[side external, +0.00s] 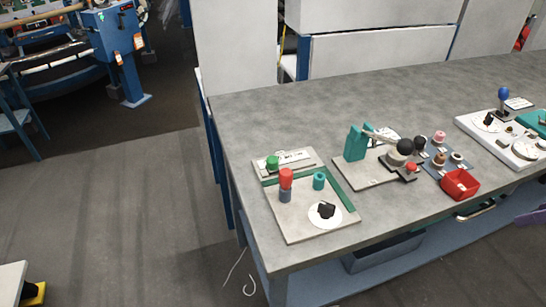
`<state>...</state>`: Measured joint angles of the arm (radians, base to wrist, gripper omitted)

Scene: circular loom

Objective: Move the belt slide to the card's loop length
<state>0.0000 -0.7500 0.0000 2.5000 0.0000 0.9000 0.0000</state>
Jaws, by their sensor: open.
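I cannot make out for certain which part is the belt slide. Another white card (518,104) stands at the right station. The print on both is too small to read. My gripper is not in view.
A middle board (364,178) holds a teal block (356,143) and a black-balled lever. Beside it are a spool board (437,163) and a red bin (460,184). A white board (480,127) with a blue knob (503,94) stands at right. The bench's back left (260,115) is clear.

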